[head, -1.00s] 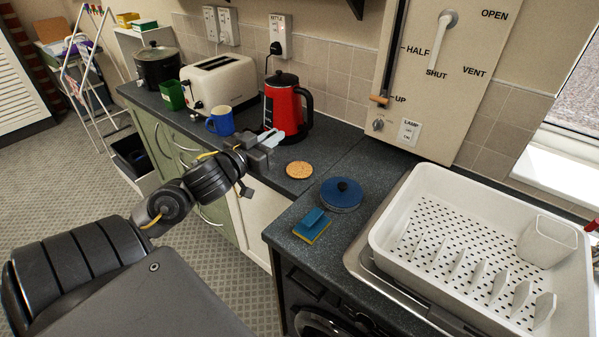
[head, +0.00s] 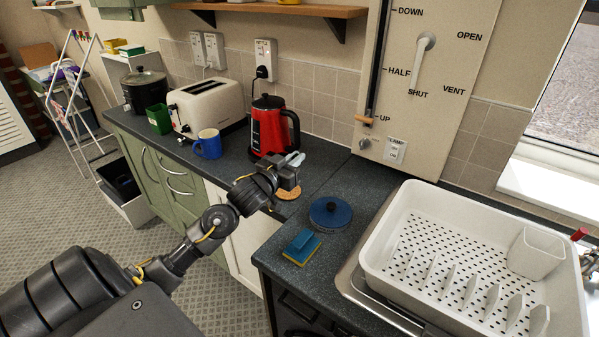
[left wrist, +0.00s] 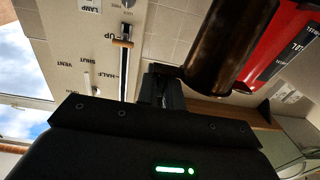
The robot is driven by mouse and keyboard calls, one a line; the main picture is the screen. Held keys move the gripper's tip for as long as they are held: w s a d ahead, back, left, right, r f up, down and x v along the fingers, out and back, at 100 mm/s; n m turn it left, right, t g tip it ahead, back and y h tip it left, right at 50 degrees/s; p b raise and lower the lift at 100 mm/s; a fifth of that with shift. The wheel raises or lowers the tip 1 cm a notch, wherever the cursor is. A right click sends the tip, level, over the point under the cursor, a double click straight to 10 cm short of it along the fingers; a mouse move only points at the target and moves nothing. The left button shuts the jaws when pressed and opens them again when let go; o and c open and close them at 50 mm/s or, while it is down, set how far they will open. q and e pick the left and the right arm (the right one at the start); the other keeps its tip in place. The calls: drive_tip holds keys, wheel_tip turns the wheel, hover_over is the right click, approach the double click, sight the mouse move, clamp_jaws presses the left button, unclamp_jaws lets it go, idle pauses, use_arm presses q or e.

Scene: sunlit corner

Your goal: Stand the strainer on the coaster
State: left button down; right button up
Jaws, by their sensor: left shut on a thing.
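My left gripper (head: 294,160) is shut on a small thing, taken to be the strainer. Its shape is not clear in the head view; only pale tips show at the jaws. In the left wrist view the dark fingers (left wrist: 163,92) point away from the camera. A dark brown rounded shape (left wrist: 212,48) shows beside them; I cannot tell whether it is the strainer or the kettle's handle. The cork coaster (head: 289,194) lies flat on the counter just below the gripper in the picture, partly hidden by it. My right gripper is not in view.
A red kettle (head: 267,127) stands close behind the gripper. A blue mug (head: 208,145) and a toaster (head: 207,107) are to its left. A blue round lid (head: 329,213), a sponge (head: 301,248) and a white dish rack (head: 375,240) are to the right.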

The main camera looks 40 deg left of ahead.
use_arm(q)
drive_tip(key=f, duration=0.1)
drive_tip(key=w+f, duration=0.1)
drive_tip(key=f, duration=0.1)
drive_tip(key=f+p, duration=0.1)
drive_tip(key=f, duration=0.1)
drive_tip(key=shift+w+d+f, duration=0.1)
drive_tip(key=shift+w, duration=0.25)
drive_tip(key=shift+f, duration=0.15)
drive_tip(key=c, duration=1.5)
unclamp_jaws()
drive_tip(key=shift+c, duration=0.2)
